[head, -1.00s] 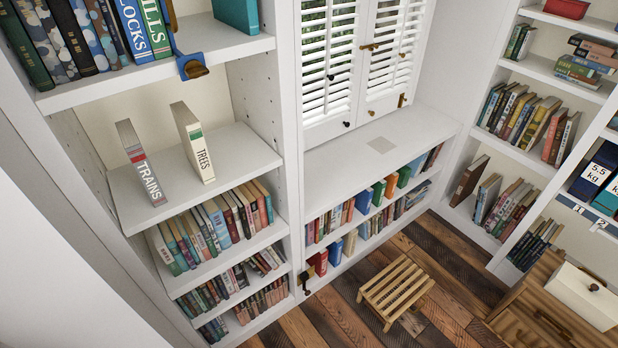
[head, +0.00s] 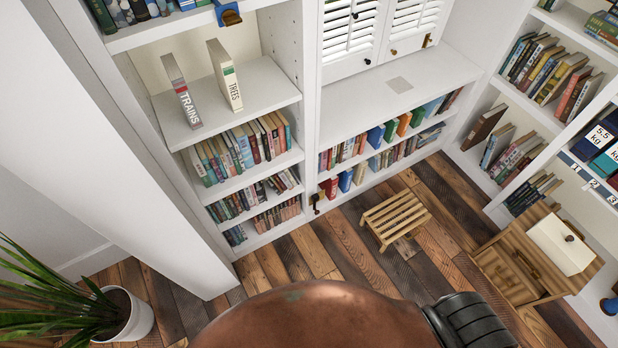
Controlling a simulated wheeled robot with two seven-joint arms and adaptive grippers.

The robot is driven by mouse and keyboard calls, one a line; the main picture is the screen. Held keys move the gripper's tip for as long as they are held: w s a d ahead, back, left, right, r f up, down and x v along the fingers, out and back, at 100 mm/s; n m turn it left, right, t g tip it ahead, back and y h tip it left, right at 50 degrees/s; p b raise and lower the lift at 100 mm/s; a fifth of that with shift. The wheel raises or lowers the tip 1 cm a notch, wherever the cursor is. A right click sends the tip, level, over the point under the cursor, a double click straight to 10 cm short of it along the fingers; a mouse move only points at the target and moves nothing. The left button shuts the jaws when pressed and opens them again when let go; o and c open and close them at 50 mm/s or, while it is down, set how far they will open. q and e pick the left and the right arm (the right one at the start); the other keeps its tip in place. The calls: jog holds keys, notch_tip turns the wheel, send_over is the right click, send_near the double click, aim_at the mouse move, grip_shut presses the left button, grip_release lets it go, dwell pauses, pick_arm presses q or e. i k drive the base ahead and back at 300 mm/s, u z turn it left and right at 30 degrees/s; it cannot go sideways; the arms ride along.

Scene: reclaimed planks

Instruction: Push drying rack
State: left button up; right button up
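A small slatted wooden rack (head: 395,216), which looks like the drying rack, stands on the plank floor in front of the low window bookcase. Its slatted top faces up, and it is apart from the bookcase and the cabinet on its right. Neither of my grippers is in view, and nothing of mine is seen touching the rack.
A wooden cabinet (head: 516,264) with a white box (head: 560,244) on top stands right of the rack. Bookshelves line the back and right. A potted plant (head: 128,316) stands at lower left. Bare plank floor (head: 290,262) lies left of the rack.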

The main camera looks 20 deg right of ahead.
aim_at(407, 194)
jog(key=z, duration=1.75)
